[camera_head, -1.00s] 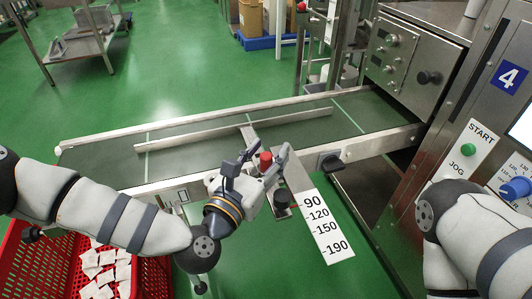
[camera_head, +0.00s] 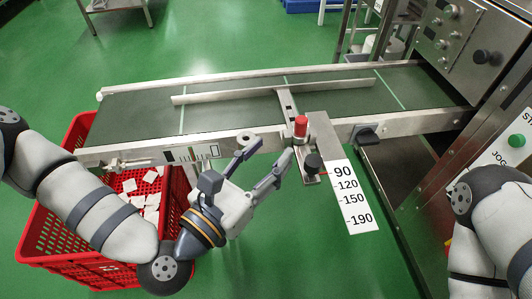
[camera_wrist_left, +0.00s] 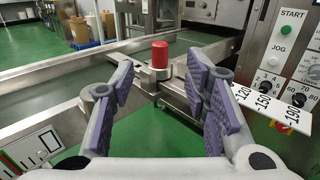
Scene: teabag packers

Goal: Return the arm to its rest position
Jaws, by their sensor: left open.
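My left gripper (camera_head: 268,158) is open and empty, in front of the conveyor's near edge. Its fingers are spread apart below and left of a red knob (camera_head: 301,126) on the guide bracket. In the left wrist view, the red knob (camera_wrist_left: 160,55) stands upright beyond the open finger pads (camera_wrist_left: 160,92), with a visible gap to them. My left arm (camera_head: 85,205) reaches in from the left, bent at the elbow over the red crate. My right arm (camera_head: 485,225) shows at the right edge; its gripper is out of view.
The conveyor (camera_head: 235,112) crosses behind my gripper. A black knob (camera_head: 313,161) and a scale plate (camera_head: 350,197) jut out at its near side. A red crate (camera_head: 52,250) with teabags stands at the left. Green floor (camera_head: 300,255) is clear in front.

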